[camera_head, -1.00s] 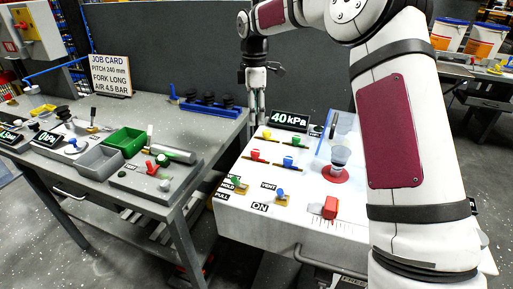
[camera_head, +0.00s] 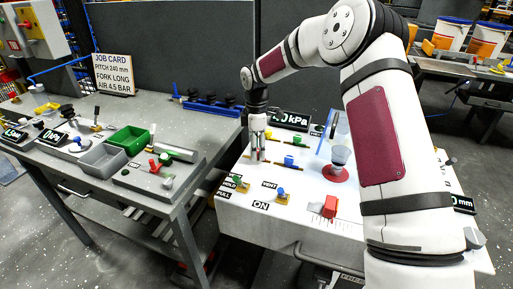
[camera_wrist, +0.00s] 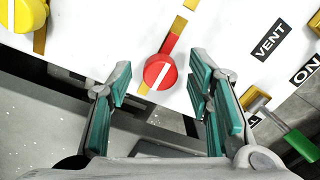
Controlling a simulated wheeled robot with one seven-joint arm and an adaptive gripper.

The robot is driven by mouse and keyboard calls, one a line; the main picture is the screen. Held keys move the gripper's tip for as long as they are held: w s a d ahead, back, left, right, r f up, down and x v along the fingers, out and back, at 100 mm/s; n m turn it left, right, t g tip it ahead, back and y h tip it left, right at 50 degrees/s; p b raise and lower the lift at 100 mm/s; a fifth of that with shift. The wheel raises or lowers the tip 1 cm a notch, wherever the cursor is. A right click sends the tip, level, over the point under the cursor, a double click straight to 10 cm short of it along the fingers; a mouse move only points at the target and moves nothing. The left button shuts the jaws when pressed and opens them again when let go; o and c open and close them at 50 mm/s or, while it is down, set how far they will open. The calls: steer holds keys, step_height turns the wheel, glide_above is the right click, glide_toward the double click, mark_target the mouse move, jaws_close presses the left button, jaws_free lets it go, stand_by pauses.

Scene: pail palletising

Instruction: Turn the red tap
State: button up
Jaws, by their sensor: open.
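The red tap (camera_wrist: 160,72) is a round red knob with a white stripe, on a red and yellow bar set into the white panel. In the wrist view it lies in the gap between the two fingers, with space to either side. My gripper (camera_wrist: 158,86) is open and empty, its teal finger pads apart. In the head view my gripper (camera_head: 258,157) points down over the left part of the white panel (camera_head: 310,180) and hides most of the red tap. I cannot tell from these views how high the fingertips are above the knob.
A blue tap (camera_head: 289,161) stands right of my gripper. A yellow knob (camera_wrist: 27,14) is at the wrist view's top left. A red block (camera_head: 330,206) and suction cup (camera_head: 339,156) stand farther right.

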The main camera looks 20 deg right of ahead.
steer(key=shift+c, duration=0.2)
jaws_close()
steer(key=shift+m, duration=0.3)
steer(key=m+b, duration=0.1)
steer(key=m, duration=0.3)
steer(key=shift+b, duration=0.4)
steer(key=m+b, duration=0.1)
steer(key=m, duration=0.3)
steer(key=shift+m, duration=0.4)
steer(key=m+b, duration=0.1)
steer(key=m, duration=0.3)
steer(key=shift+m, duration=0.3)
steer(key=shift+s+m, duration=0.1)
steer(key=shift+m, duration=1.8)
